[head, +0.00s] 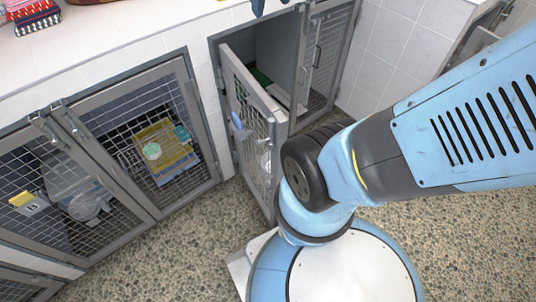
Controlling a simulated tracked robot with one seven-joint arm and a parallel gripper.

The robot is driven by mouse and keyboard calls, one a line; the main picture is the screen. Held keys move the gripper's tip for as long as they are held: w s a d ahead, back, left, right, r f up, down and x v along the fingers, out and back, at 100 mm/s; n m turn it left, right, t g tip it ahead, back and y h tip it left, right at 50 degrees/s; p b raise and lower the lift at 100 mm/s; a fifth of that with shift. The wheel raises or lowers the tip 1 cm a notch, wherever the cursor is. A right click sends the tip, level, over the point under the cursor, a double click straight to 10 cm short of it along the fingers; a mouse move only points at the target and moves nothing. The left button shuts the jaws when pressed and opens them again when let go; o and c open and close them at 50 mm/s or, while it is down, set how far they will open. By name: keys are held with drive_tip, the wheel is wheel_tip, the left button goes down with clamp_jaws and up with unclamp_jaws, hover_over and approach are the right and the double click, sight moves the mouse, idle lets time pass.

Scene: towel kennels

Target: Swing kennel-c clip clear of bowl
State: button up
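A kennel door (250,125) of grey mesh stands swung open, out over the floor. A light blue clip-like piece (238,122) is on this door; its exact shape is too small to tell. A pale, partly blurred thing (266,160) shows behind the mesh lower down; I cannot tell whether it is a bowl. No letter is readable on this door. My gripper is not visible; my arm covers the area right of the open door.
A white counter (110,35) runs above, with folded towels (32,16). Another mesh door (325,55) is right of the opening. Pebbled floor (170,245) is clear at lower left.

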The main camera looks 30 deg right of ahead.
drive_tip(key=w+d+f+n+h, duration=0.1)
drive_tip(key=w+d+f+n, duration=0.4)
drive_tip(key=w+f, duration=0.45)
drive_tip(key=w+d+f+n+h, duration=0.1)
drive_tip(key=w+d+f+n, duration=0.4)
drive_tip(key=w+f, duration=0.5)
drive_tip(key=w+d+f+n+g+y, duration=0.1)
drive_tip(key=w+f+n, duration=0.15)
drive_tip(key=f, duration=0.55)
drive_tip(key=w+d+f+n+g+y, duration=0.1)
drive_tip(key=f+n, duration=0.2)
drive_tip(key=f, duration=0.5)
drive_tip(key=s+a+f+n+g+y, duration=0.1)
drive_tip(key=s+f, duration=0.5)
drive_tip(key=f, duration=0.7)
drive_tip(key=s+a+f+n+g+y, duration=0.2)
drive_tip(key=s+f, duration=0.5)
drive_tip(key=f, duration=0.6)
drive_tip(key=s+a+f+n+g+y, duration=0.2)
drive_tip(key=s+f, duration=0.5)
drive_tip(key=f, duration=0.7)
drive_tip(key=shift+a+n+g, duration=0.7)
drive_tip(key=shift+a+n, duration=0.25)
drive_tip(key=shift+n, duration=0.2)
